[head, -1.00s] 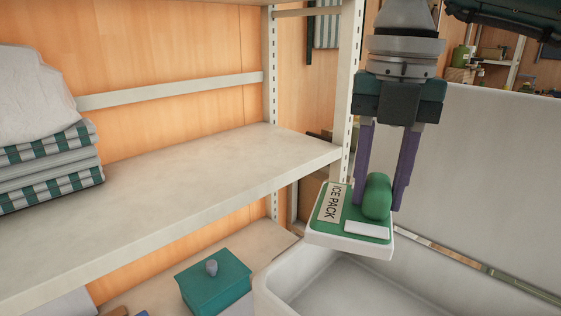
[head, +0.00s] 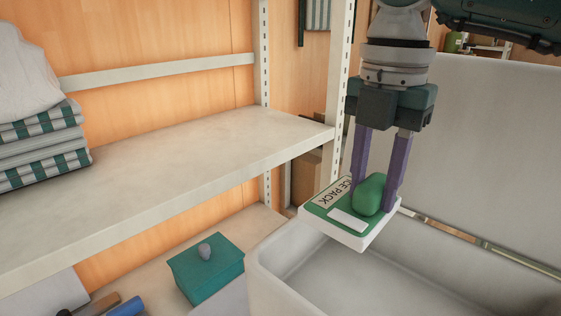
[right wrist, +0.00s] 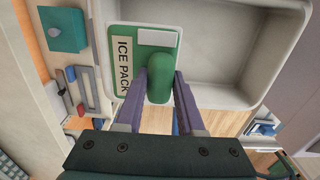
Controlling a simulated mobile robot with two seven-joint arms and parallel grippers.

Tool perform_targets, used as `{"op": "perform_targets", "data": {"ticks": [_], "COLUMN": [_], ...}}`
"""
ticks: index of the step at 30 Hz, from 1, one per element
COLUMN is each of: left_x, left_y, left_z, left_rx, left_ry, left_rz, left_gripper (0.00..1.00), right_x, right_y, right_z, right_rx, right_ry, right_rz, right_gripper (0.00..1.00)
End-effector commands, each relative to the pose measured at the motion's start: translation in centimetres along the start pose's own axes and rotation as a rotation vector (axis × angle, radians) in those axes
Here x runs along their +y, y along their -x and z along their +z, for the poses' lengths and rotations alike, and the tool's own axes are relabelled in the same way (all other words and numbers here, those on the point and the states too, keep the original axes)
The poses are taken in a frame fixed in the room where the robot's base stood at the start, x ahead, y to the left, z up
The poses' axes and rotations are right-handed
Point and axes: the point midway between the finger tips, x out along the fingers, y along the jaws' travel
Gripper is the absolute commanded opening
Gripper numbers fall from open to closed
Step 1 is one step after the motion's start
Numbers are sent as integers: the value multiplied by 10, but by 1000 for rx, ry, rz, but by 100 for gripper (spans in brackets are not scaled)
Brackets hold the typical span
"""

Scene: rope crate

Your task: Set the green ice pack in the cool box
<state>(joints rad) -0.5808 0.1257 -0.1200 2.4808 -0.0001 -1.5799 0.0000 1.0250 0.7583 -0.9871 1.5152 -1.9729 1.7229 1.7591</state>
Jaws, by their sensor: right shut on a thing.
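The green ice pack (head: 328,218) is a flat white-edged slab with a green top, an "ICE PACK" label and a rounded green handle. My right gripper (head: 376,197) is shut on that handle and holds the pack nearly level, slightly tilted. In the right wrist view the purple fingers (right wrist: 160,88) sit either side of the handle, and the pack (right wrist: 122,80) is over the left part of the box. The cool box (head: 262,282) is a white open tub at the lower right, its lid raised behind. The pack is above its rim near the back left corner. My left gripper is not seen.
A pale shelf (head: 200,160) with folded striped towels (head: 45,155) stands at the left, its post (head: 340,80) close beside the pack. A teal box with a knob (head: 207,270) and some tools sit on the lower shelf. The box interior looks empty where visible.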

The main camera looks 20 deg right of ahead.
Motion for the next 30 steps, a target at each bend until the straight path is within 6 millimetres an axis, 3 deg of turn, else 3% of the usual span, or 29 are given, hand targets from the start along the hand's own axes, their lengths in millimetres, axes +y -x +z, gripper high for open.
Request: {"op": "perform_targets", "data": {"ticks": [1,21,30], "left_x": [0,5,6], "left_y": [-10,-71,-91], "left_z": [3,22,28], "left_rx": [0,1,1], "left_ry": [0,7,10], "left_rz": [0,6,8], "left_gripper": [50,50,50], "right_x": [0,0,0], "right_y": [-12,-101,-131], "right_z": [0,0,0], "right_rx": [0,0,1], "right_ry": [0,1,1], "right_rz": [0,1,1], "right_gripper": [0,0,0]}}
